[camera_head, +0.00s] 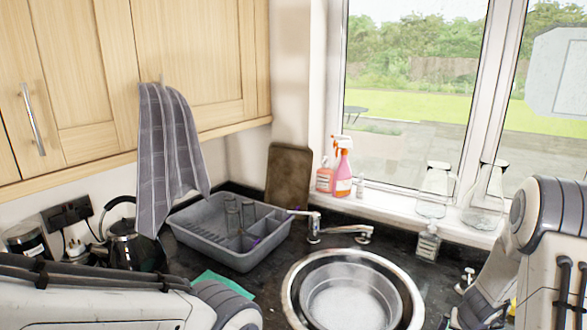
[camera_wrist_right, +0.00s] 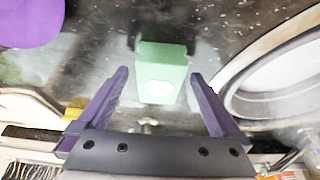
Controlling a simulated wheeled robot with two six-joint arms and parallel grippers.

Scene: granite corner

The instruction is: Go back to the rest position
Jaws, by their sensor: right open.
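My right gripper (camera_wrist_right: 158,80) shows in the right wrist view with its two purple fingers spread apart. A pale green block with a white mark (camera_wrist_right: 160,75) lies beyond and between the fingertips, apart from both fingers. I cannot tell its distance from them. In the head view my right arm (camera_head: 545,250) comes in at the right edge, and its gripper is not visible there. My left arm (camera_head: 100,300) runs along the bottom left. Its gripper is out of frame.
A dark granite counter holds a round steel sink (camera_head: 350,295), a grey dish rack (camera_head: 230,230), a black kettle (camera_head: 133,245) and a soap bottle (camera_head: 428,243). Spray bottles (camera_head: 342,175) and glass jugs (camera_head: 485,200) stand on the sill. A towel (camera_head: 170,150) hangs from the cupboard.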

